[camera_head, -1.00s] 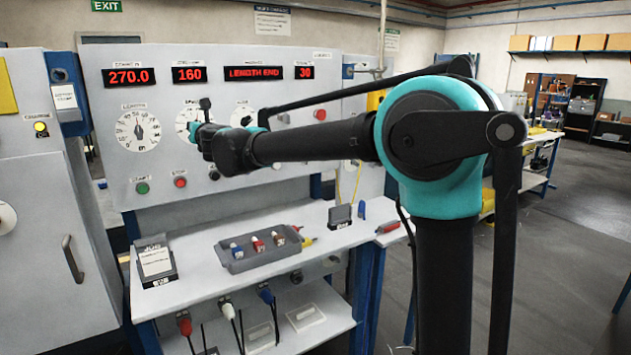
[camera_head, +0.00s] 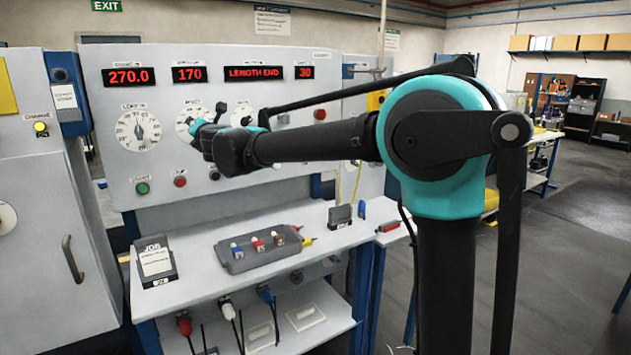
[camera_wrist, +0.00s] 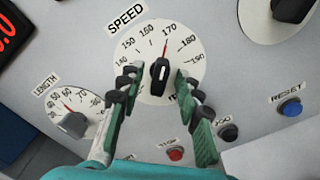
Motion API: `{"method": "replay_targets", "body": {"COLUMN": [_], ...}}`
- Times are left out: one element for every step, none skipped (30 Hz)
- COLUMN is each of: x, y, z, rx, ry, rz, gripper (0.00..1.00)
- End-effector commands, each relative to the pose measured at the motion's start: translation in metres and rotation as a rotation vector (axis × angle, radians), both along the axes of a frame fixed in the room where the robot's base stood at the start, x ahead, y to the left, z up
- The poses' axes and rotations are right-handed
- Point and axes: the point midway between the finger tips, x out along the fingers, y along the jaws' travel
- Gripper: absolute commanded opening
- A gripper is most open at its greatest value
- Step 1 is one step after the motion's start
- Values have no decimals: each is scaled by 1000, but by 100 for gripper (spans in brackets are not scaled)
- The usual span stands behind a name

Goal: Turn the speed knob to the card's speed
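The speed dial (camera_wrist: 178,52) is a white disc labelled SPEED in the wrist view. Its black knob (camera_wrist: 160,78) has a red pointer at about the 170 mark. The speed display (camera_head: 190,74) reads 170 in the head view. My gripper (camera_wrist: 159,82) is open, its green and black fingers to either side of the knob with gaps between. In the head view my gripper (camera_head: 205,128) is at the panel, partly covering the dial. The job card (camera_head: 155,261) stands at the left of the shelf; its writing is too small to read.
The length dial (camera_wrist: 72,115) is left of the speed dial, and another dial (camera_wrist: 272,15) is to the right. A blue RESET button (camera_wrist: 291,107) and a red button (camera_wrist: 175,153) are nearby. A grey tray (camera_head: 240,263) with small coloured parts is on the shelf.

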Motion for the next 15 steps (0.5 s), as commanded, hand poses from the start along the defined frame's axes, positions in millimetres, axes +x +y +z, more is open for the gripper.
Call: {"method": "replay_targets", "body": {"x": [-5,-8,-13,-16,-20,-25,-28,-32,-36,-40,-43,-47,-50,-52,-54], "y": [-3,-5,-7,-10,-12,-14,-16,-19,-21,-24,-26,-28,-30,-31,-33], "z": [0,0,0,0,0,0,0,0,0,0,0,0,0,0,0], "rx": [0,0,0,-1,-1,-1,-1,-1,-1,-1,-1,-1,-1,-1,-1], "ry": [0,0,0,-1,-1,-1,-1,-1,-1,-1,-1,-1,-1,-1,-1], "rz": [0,1,1,1,1,1,1,1,1,1,1,1,0,0,0], "gripper": [34,34,34,34,34,34,34,34,34,34,34,34,34,34,34]}}
